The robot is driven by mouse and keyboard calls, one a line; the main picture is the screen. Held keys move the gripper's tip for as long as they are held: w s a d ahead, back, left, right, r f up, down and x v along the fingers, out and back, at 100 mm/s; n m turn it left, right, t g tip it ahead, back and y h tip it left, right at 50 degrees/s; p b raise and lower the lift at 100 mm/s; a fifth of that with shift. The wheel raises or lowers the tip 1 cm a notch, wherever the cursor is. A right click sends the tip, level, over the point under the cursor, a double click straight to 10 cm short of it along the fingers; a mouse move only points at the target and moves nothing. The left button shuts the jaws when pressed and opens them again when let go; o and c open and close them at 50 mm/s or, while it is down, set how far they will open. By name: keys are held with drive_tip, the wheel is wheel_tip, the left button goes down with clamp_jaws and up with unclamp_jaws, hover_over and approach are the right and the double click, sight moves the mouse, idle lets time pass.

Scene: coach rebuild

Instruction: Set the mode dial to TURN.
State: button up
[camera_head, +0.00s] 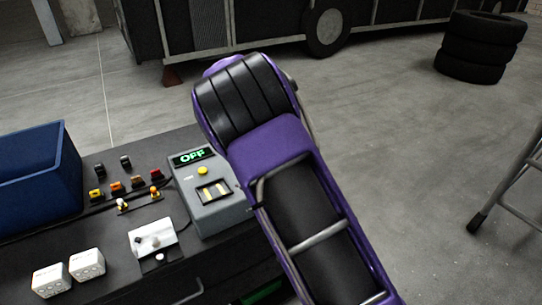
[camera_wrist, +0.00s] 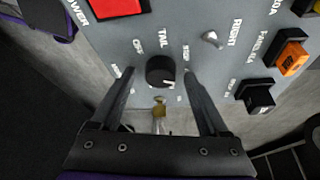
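The mode dial, a round black knob (camera_wrist: 160,72), sits on a grey panel (camera_wrist: 98,52) in the wrist view. A small white mark shows on its lower right side. Small white labels surround it; one above appears to read TAIL, and I cannot make out TURN. My gripper (camera_wrist: 158,76) is open, with one finger on each side of the dial. Gaps show between fingers and knob; their depth relative to it is unclear. In the head view my purple arm hides the gripper and the dial.
A brass key-like part (camera_wrist: 159,109) lies just below the dial. A red button (camera_wrist: 118,8), a metal toggle (camera_wrist: 211,39) and an orange switch (camera_wrist: 291,57) are nearby. In the head view, a grey box (camera_head: 215,214) displaying OFF stands by a blue bin (camera_head: 38,178).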

drive_tip(key=p+v, duration=0.1)
drive_tip(key=v, duration=1.6)
drive_tip(key=shift+r, duration=0.25)
drive_tip(key=shift+s, duration=0.1)
